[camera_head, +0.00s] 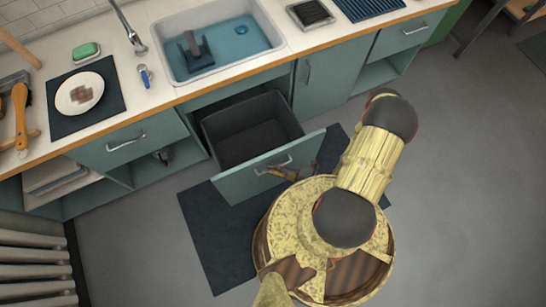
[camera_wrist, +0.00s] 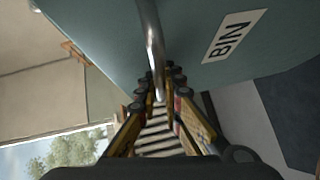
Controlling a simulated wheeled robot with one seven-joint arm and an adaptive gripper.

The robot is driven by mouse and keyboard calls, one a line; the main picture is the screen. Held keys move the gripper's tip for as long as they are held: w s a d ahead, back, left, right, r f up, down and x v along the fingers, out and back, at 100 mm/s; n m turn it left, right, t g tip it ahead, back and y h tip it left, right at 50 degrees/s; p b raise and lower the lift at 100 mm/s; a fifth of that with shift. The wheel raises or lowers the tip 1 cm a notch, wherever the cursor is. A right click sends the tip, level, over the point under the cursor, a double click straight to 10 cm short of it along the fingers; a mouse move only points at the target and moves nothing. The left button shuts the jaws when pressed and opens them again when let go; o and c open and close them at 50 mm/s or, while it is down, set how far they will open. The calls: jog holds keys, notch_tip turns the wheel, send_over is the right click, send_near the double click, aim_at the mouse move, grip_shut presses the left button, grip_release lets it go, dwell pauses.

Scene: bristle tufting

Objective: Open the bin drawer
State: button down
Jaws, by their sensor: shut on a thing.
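The bin drawer (camera_head: 270,165) stands pulled out from the counter below the sink, with a dark grey bin (camera_head: 253,135) inside that looks empty. Its teal front carries a curved metal handle (camera_head: 273,165), which also shows in the wrist view (camera_wrist: 153,45). My gripper (camera_wrist: 159,88) is shut on the handle in the wrist view. In the head view my gripper (camera_head: 292,173) is at the right part of the handle, partly hidden by my arm. A white label (camera_wrist: 234,36) with dark letters is on the drawer front.
A dark mat (camera_head: 215,245) lies on the floor under the drawer. The counter above holds a sink (camera_head: 225,45) with water, a plate (camera_head: 79,93) and a green sponge (camera_head: 86,50). Grey floor (camera_head: 450,180) is free at the right.

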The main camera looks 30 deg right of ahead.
jog(key=c, duration=1.9)
grip_release()
jog(key=shift+d, duration=0.1)
jog(key=shift+v, duration=5.95)
